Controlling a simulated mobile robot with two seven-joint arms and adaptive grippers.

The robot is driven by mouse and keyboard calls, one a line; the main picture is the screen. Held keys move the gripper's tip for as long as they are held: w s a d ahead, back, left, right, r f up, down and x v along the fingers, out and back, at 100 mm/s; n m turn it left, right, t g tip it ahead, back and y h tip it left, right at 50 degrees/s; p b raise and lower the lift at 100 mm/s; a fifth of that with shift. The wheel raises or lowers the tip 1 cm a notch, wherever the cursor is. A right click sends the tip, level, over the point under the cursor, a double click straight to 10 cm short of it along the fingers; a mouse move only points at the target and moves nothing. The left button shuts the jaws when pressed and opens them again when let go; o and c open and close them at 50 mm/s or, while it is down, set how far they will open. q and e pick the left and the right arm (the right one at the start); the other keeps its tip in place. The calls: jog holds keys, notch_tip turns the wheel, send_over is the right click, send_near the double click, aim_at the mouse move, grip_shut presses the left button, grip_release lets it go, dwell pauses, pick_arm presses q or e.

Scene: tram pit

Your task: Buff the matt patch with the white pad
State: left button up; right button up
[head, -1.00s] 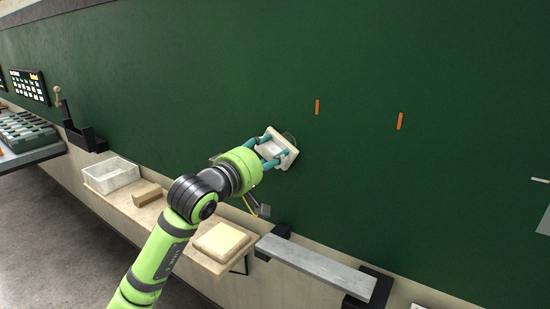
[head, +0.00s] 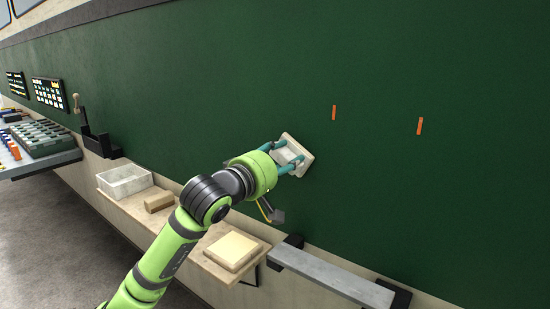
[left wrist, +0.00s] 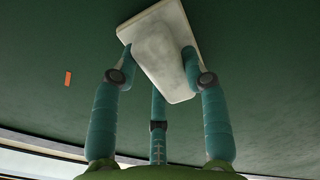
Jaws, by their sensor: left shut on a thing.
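My left gripper (head: 291,158) is shut on the white pad (head: 298,149), a pale square plate with a lighter worn middle. The pad is at the dark green panel (head: 450,60), just left of and below two short orange marks (head: 334,112) (head: 419,126). In the left wrist view the fingers (left wrist: 160,85) hold the pad (left wrist: 160,45) tilted in the picture. I cannot tell whether its face touches the panel. I cannot make out the matt patch now; the pad and gripper may cover it. My right gripper is not in view.
Below the panel, a ledge (head: 190,226) carries a white tray (head: 125,181), a brown block (head: 159,201) and a cream block (head: 231,250). A grey bar (head: 330,273) runs along lower right. A black bracket with a handle (head: 100,145) is at left. The panel's right side is clear.

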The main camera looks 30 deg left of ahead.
aim_at(271, 155)
pick_arm(q)
jog(key=shift+s+d, duration=0.2)
jog(key=shift+d, duration=2.25)
jog(key=shift+f+b, duration=0.1)
jog(key=shift+b, duration=0.6)
jog(key=shift+w+a+b, duration=0.15)
jog(key=shift+a+b, duration=0.5)
jog(key=shift+a, duration=1.45)
jog(key=shift+w+a+b, duration=0.1)
jog(key=shift+a+b, duration=0.75)
jog(key=shift+a, duration=1.1)
jog(key=shift+b, duration=0.3)
